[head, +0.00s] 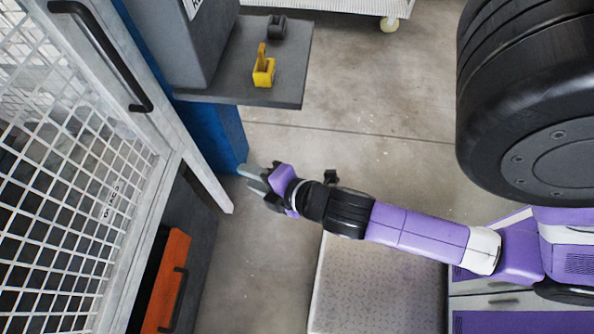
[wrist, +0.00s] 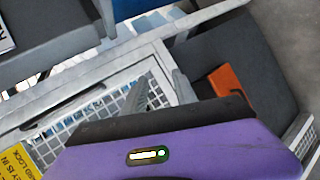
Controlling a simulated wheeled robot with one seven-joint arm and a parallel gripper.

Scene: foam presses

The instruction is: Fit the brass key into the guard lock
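My gripper (head: 250,174) is in the middle of the head view, beside the blue post and below the grey shelf. In the wrist view its two grey fingers (wrist: 160,92) stand apart with nothing seen between them. A yellow block (head: 264,78) sits on the grey shelf with a small brass-coloured upright piece (head: 262,53) in it. This piece may be the brass key; it is too small to be sure. My gripper is apart from it. I cannot pick out the guard lock in either view.
The white mesh guard (head: 150,145) with a black handle (head: 98,50) fills the left. The grey shelf (head: 225,90) juts out with a small dark item (head: 277,27) on it. An orange panel (head: 165,282) is low down. A yellow sign (wrist: 18,162) mentions a lock. Open floor lies right of the shelf.

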